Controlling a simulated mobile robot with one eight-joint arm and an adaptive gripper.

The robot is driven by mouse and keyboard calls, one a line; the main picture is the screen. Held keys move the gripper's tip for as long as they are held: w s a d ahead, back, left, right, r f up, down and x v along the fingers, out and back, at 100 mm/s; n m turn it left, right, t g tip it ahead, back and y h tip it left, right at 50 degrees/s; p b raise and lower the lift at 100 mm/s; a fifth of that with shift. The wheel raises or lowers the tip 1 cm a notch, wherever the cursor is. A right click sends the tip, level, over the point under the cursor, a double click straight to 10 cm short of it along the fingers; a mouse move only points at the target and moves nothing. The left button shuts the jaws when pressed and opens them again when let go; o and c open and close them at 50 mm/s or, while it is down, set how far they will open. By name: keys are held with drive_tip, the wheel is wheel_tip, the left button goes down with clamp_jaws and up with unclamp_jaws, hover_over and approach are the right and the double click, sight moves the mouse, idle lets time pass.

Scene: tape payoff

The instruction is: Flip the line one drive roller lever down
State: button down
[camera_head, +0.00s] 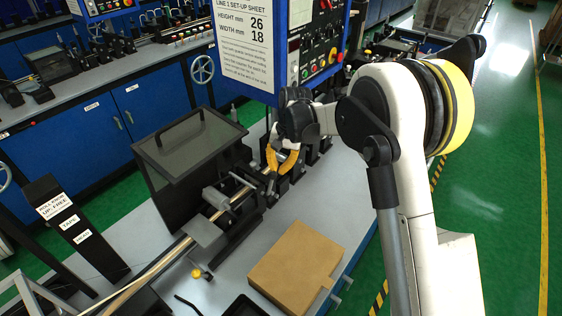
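My gripper (281,164) hangs from my wrist above the line one bench, in front of the blue control cabinet. Its two yellow fingers are spread apart with a gap between them, and nothing clear shows in the gap. Just beyond and below them is a row of dark machine blocks (311,157), which my wrist partly covers. I cannot make out the drive roller lever with certainty; it may be hidden behind my gripper.
The cabinet (262,60) bears a line 1 set-up sheet. A dark hinged guard (188,150) with a handle stands left of my gripper. Metal strip and rollers (150,270) run toward the lower left. A cardboard box (297,265) sits on the bench. Green floor lies right.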

sight(271, 173)
drive_tip(key=shift+s+a+r, duration=0.1)
drive_tip(key=shift+s+r, duration=0.1)
drive_tip(key=shift+s, duration=0.35)
drive_tip(key=shift+s, duration=0.1)
drive_tip(key=s+a+t+h, duration=0.1)
drive_tip(key=s+a+r+t+h+b, duration=0.1)
drive_tip(key=t, duration=0.1)
drive_tip(key=shift+s+a+r, duration=0.1)
drive_tip(key=shift+s+r, duration=0.05)
drive_tip(key=shift+s, duration=0.2)
drive_tip(key=shift+s+a+r, duration=0.1)
drive_tip(key=shift+s+r, duration=0.05)
drive_tip(key=shift+s, duration=0.05)
drive_tip(key=shift+r, duration=0.1)
drive_tip(key=v, duration=1.2)
drive_tip(key=shift+a, duration=0.15)
